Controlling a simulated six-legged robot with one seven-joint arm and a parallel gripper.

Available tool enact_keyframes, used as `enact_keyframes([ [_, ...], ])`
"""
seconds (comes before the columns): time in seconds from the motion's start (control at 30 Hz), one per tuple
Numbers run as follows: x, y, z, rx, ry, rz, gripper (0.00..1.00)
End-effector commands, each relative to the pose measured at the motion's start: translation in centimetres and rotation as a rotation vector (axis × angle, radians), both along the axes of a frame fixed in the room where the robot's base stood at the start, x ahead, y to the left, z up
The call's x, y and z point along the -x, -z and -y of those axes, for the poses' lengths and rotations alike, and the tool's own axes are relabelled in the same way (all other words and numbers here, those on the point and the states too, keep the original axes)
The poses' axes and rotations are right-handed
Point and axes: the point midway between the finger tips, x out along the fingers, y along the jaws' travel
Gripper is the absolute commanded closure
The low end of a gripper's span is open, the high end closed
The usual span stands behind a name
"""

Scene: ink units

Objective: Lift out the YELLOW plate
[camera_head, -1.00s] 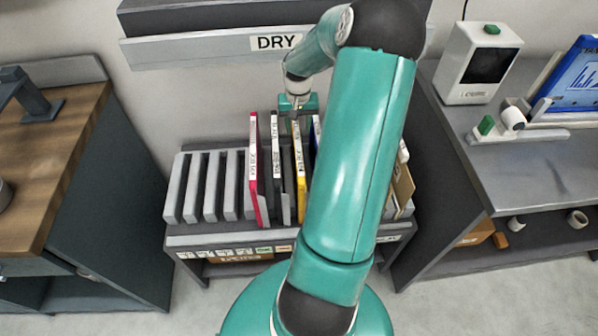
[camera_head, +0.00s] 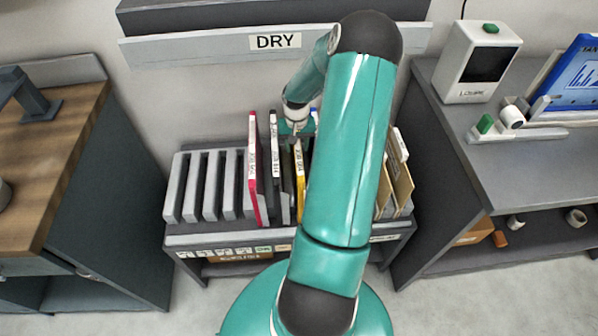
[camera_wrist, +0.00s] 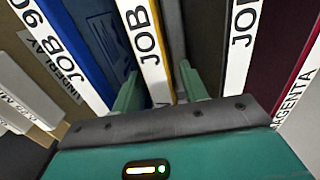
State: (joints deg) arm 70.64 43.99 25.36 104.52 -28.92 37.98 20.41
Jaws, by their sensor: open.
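The yellow plate (camera_head: 300,176) stands upright in the rack (camera_head: 205,236), with a white label along its edge. In the wrist view the yellow plate (camera_wrist: 157,82) shows its white edge label reading "JOB". My gripper (camera_head: 296,133) is just above the plate's top end in the head view. In the wrist view my gripper (camera_wrist: 160,88) is open, with one green finger on each side of the yellow plate. Whether either finger touches the plate I cannot tell. My arm hides part of the rack to the right.
A magenta plate (camera_head: 254,170) and a black plate (camera_head: 275,165) stand left of the yellow one. A blue plate (camera_wrist: 95,40) is close beside it in the wrist view. Tan plates (camera_head: 400,180) stand at the right. The left slots are empty. A "DRY" shelf (camera_head: 200,48) hangs above.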

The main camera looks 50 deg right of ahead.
Motion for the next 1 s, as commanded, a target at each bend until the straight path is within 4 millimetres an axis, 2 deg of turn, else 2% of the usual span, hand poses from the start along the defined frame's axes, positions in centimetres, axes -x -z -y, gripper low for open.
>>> enact_keyframes([
  [0.17, 0.0, 0.0, 0.0, 0.0, 0.0, 0.0, 0.56],
  [0.27, 0.0, 0.0, 0.0, 0.0, 0.0, 0.0, 0.72],
  [0.4, 0.0, 0.0, 0.0, 0.0, 0.0, 0.0, 1.0],
  [0.63, 0.0, -0.7, 0.1, 0.002, 0.001, 0.001, 1.0],
  [1.0, 0.0, -4.8, 0.1, 0.003, 0.001, 0.001, 1.0],
])
